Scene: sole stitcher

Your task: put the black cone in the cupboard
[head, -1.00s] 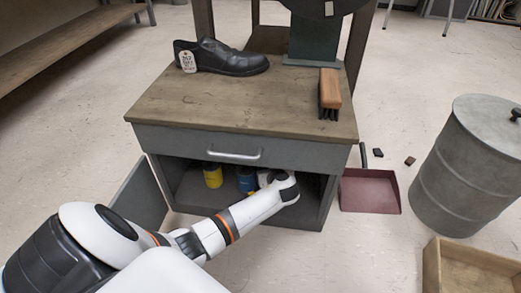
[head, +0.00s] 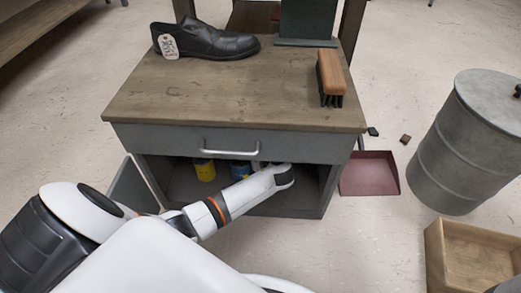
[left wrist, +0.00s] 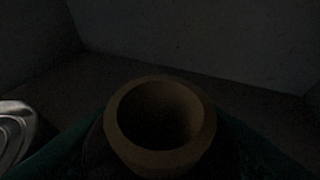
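The cupboard (head: 318,208) is the open lower part of the grey bench, its door (head: 130,190) swung out to the left. My left arm reaches into it, and the gripper's fingers are hidden inside in the head view. In the dark left wrist view, a hollow tan core rim (left wrist: 122,115) stands close in front, apparently the top of the black cone; its body is lost in shadow. Dark green shapes flank it. I cannot make out the fingers or whether they grip it. My right gripper is not in view.
A yellow can (head: 204,170) and a blue can (head: 240,170) stand inside the cupboard; a metal lid (left wrist: 14,130) shows in the left wrist view. A shoe (head: 205,42) and brush (head: 331,78) lie on top. A dustpan (head: 369,174), drum (head: 450,150) and wooden crate (head: 434,262) stand right.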

